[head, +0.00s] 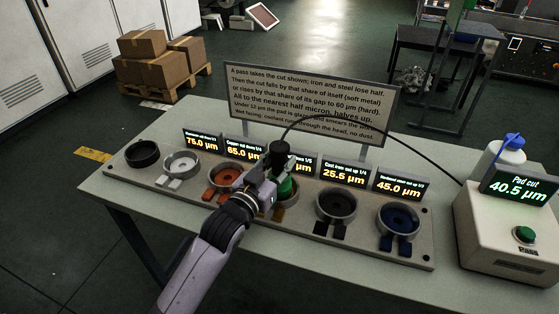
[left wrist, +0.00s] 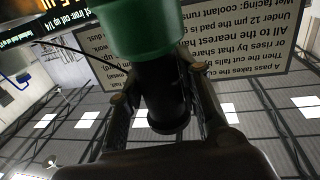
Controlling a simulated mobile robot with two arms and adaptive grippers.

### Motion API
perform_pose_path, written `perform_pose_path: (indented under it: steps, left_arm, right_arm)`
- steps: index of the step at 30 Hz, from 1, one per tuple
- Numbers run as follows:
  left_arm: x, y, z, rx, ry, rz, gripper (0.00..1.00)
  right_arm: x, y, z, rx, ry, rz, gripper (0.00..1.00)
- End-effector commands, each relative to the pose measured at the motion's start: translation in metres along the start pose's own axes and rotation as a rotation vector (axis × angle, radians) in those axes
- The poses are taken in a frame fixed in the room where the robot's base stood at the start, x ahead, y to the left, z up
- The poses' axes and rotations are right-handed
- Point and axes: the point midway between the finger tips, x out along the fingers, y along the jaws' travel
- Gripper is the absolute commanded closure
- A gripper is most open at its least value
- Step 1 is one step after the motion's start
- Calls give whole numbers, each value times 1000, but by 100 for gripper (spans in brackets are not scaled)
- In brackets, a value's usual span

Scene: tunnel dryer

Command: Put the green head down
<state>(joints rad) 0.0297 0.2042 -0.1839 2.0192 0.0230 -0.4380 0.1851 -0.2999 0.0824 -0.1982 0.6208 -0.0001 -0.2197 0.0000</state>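The green head (head: 287,187) has a green lower part and a black upper body (head: 279,152) with a cable. My left gripper (head: 268,183) has its fingers around the head's black body, which stands about upright. The head is over or in the fourth dish (head: 290,213) of the rack, mostly hidden behind my gripper; I cannot tell whether it touches. In the left wrist view the green part (left wrist: 140,28) is near and the black body (left wrist: 165,95) lies between the fingers. My right gripper is not in view.
The grey rack (head: 365,246) holds other dishes: black (head: 142,153), white (head: 182,162), orange (head: 224,177), dark (head: 336,205) and blue (head: 398,218). Small displays and a text board (head: 310,103) stand behind. A machine (head: 505,235) with a green button stands right. The front table is clear.

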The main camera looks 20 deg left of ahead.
Motion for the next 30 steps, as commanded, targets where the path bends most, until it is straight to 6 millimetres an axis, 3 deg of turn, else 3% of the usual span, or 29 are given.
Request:
perform_pose_path:
  steps: [7, 18, 23, 30]
  left_arm:
    - [0, 0, 0, 0, -1, 0, 50]
    - [-2, 0, -3, 0, 0, 0, 50]
    - [-25, 0, -1, 0, -2, 0, 50]
    - [-78, 0, 0, 0, -4, 0, 50]
  right_arm:
    - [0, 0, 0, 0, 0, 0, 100]
    - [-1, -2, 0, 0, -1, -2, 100]
    - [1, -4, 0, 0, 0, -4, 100]
    - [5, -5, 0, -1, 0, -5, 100]
